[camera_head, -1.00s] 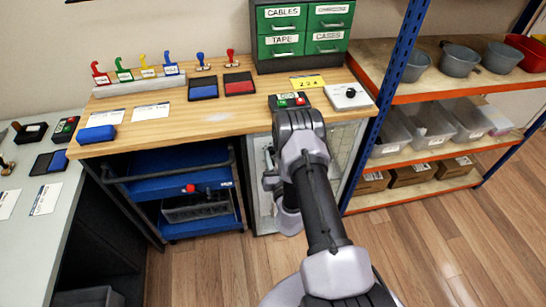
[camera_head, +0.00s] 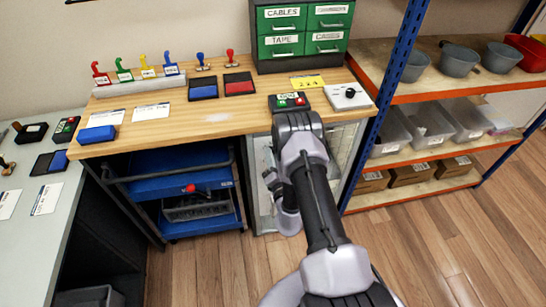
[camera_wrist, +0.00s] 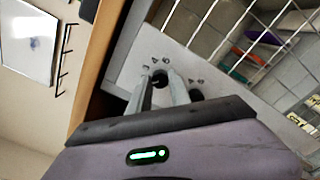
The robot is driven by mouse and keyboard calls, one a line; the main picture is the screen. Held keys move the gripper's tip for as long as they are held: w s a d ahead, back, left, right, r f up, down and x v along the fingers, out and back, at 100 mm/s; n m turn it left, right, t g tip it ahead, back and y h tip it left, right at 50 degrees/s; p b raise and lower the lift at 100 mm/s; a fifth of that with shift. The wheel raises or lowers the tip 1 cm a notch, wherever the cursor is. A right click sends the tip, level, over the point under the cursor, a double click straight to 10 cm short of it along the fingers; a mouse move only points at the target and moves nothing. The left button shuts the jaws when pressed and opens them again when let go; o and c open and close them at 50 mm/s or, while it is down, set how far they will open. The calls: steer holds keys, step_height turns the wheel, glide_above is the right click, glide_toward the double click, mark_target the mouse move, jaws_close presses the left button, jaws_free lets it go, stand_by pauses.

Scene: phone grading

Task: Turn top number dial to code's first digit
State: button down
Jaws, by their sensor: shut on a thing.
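The top number dial (camera_wrist: 160,75) is a small dark knob on a light grey plate (camera_wrist: 128,72) in the wrist view, with small marks around it. My gripper (camera_wrist: 162,84) is shut on this dial, one finger on each side, hiding part of it. A second dark dial (camera_wrist: 196,95) sits right beside the fingers, with its own marks. The digit the top dial points at is too small to tell. A yellow card (camera_head: 308,82) with digits lies on the bench in the head view; I cannot read them surely. My arm hides the dials there.
A wire-mesh cage front (camera_wrist: 235,35) lies beside the dial plate. The wooden bench (camera_head: 225,122) is above, holding a small box with green and red buttons (camera_head: 290,102) and a white box with a black knob (camera_head: 349,96). A blue rack post (camera_head: 385,105) stands close right of my arm.

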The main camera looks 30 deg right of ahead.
steer(key=shift+w+r, duration=0.1)
steer(key=shift+r, duration=0.05)
stand_by(0.4)
steer(key=c, duration=1.2)
jaws_free()
steer(key=shift+d, duration=0.1)
